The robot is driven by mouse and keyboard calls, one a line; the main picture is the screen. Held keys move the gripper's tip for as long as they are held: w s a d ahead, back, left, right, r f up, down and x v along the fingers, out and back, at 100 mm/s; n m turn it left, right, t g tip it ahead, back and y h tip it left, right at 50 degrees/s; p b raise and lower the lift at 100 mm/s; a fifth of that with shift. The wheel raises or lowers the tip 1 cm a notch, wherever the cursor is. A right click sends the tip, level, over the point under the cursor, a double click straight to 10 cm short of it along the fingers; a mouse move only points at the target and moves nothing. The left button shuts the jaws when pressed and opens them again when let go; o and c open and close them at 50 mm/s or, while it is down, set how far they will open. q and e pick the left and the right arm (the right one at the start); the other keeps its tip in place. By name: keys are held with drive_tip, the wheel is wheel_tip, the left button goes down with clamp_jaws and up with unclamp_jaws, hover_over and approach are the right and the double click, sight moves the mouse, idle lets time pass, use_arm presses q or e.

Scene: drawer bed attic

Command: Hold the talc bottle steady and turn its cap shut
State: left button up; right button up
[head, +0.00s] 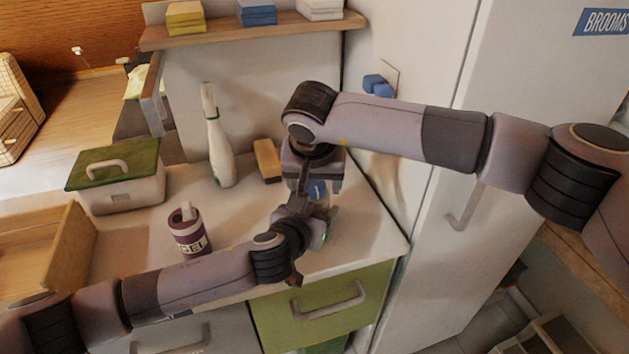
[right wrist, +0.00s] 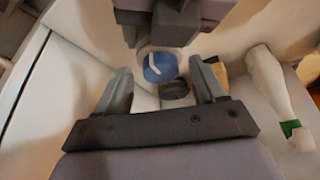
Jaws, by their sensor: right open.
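The talc bottle is mostly hidden by my grippers. Its blue cap (head: 317,189) shows between them in the head view, and its round top with a pale bar faces the camera in the right wrist view (right wrist: 157,68). A little of the pale bottle body (right wrist: 146,51) shows behind the cap. My left gripper (head: 316,212) is around the bottle body, low over the counter; its fingers are partly hidden. My right gripper (right wrist: 163,75) is open above the cap, one finger on each side, with visible gaps between fingers and cap.
A white cabinet (head: 430,130) borders the right side. A shelf (head: 240,34) hangs behind.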

drive_tip(key=shift+f, duration=0.2)
drive_tip(key=c, duration=1.1)
drive_tip(key=shift+r, duration=0.1)
drive_tip(key=m, duration=0.1)
drive_tip(key=m+h, duration=0.1)
drive_tip(key=shift+a+m, duration=0.25)
drive_tip(key=shift+m, duration=0.15)
drive_tip(key=shift+w+a+m+g+h, duration=0.1)
drive_tip(key=shift+m+g+h, duration=0.25)
drive_tip(key=shift+m, duration=0.75)
drive_tip(key=shift+w+a+m+g+h, duration=0.15)
drive_tip(key=shift+m+h, duration=0.3)
drive_tip(key=shift+m, duration=0.65)
